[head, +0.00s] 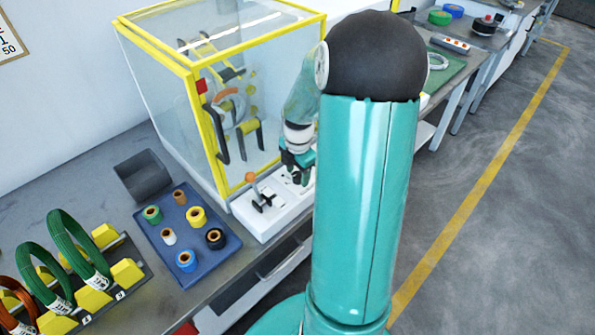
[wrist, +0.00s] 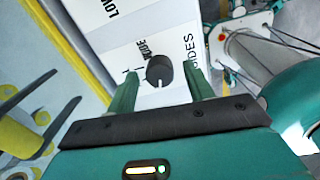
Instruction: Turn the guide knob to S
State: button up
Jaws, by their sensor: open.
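The guide knob (wrist: 160,70) is a dark round knob with a white pointer line toward the bottom of the wrist view. It sits on a white panel (wrist: 110,38) with black print, partly legible. My gripper (wrist: 163,80) is open, with one green finger on each side of the knob and gaps visible between. I cannot tell how deep the fingertips reach. In the head view my gripper (head: 297,170) is over the white control box (head: 262,226), and the knob cannot be made out there. Whether an S mark stands by the knob is unclear.
A lever with an orange ball (head: 250,178) stands on the box, left of my gripper. A yellow-framed clear enclosure (head: 165,85) rises behind. A blue tray (head: 165,238) of small spools and a rack of green coils (head: 75,245) lie left.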

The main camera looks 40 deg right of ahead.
aim_at(298, 175)
notch_tip(298, 175, up, 14)
jog(key=shift+s, duration=0.15)
dwell(0.3)
jog(key=shift+f, duration=0.1)
jog(key=s+a+r+m+t+h, duration=0.1)
jog(key=a+r+m, duration=0.3)
jog(key=a, duration=0.4)
jog(key=s+a+r+m+t, duration=0.1)
jog(key=a+r+m, duration=0.25)
jog(key=a, duration=0.35)
jog(key=s+a+r+m+t+y, duration=0.1)
jog(key=s+a+m+t, duration=0.2)
jog(key=s+a+m, duration=0.5)
jog(key=a+m, duration=0.1)
jog(key=a, duration=0.3)
jog(key=shift+s+r+m, duration=0.25)
jog(key=shift+s+m, duration=0.1)
jog(key=c, duration=0.3)
jog(key=shift+d, duration=0.15)
jog(key=shift+c, duration=0.2)
